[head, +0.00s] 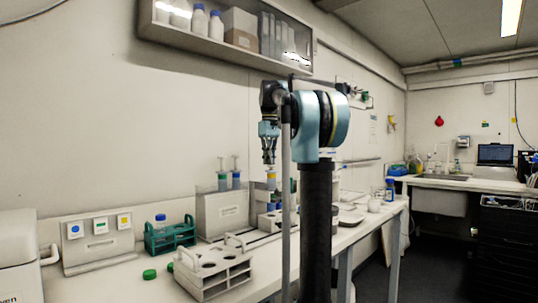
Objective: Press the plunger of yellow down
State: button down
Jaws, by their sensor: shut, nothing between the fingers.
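The yellow syringe-like piece (271,175) stands upright toward the right end of the pale labelled box, partly hidden by my arm. Two similar pieces stand upright to its left, one with a green band (222,176) and one with a blue band (236,175); their thin plungers stick up. My gripper (269,163) points straight down directly above the yellow piece, with its fingers together and nothing seen between them. The fingertips are at or just above the top of the yellow piece; I cannot tell whether they touch, and its plunger is not clearly visible.
The pale labelled box (226,211) stands on the bench (120,281). In front are a white rack (214,272), a green rack (170,237) and a green cap (150,274). A panel with coloured labels (98,243) stands left. A shelf (215,45) hangs above.

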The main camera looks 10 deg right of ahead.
notch_tip(320, 180, up, 14)
dwell(0.7)
jog(key=shift+f, duration=0.1)
dwell(0.3)
